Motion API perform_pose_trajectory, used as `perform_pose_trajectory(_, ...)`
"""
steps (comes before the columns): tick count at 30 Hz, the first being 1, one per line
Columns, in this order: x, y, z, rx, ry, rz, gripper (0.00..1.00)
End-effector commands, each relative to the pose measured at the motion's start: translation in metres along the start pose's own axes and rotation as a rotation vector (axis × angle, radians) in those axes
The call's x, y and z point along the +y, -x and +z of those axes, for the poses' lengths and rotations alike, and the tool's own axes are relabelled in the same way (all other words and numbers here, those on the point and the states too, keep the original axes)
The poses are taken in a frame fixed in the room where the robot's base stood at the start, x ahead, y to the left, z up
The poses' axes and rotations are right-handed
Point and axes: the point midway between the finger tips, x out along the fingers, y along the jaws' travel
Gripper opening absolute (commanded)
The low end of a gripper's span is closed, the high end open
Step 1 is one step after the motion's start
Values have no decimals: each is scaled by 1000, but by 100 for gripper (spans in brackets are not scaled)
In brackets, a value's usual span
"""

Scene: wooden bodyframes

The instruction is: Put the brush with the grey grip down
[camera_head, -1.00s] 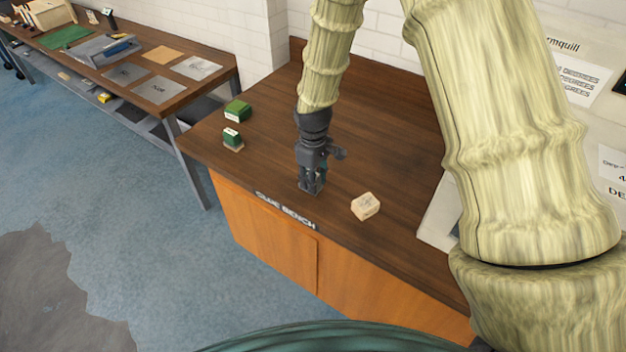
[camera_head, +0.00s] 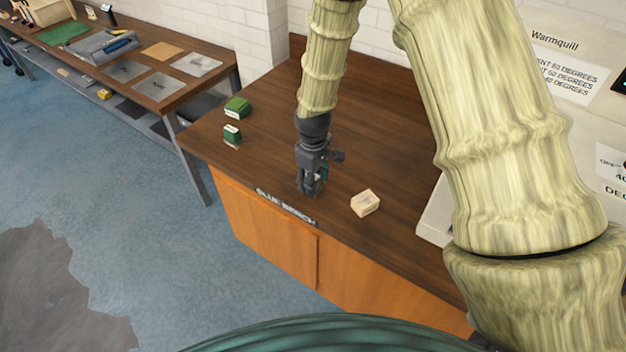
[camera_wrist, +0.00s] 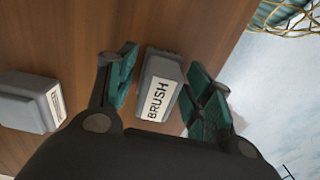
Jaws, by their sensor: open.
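The grey grip of the brush (camera_wrist: 158,88), with a white label reading BRUSH, stands between my gripper's fingers in the wrist view. It appears to rest on the brown bench top (camera_head: 262,140). My gripper (camera_wrist: 164,78) is open, with a teal-padded finger on each side of the grip and visible gaps beside it. In the head view my gripper (camera_head: 311,190) is low over the bench, near its front edge, and mostly hides the brush. The bristles cannot be made out.
A second grey block with a pale label (camera_wrist: 30,102) lies left in the wrist view. In the head view a cream block (camera_head: 366,203) lies right of my gripper; two green boxes (camera_head: 237,107) (camera_head: 232,133) stand left. The bench behind is clear.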

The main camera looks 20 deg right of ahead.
Motion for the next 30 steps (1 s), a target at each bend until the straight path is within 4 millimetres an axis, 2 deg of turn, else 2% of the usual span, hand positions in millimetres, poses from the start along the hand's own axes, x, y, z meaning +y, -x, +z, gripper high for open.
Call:
perform_pose_trajectory(8, 1, 12, -1, 2, 0, 1, 51)
perform_pose_trajectory(30, 1, 98, -1, 3, -1, 2, 51)
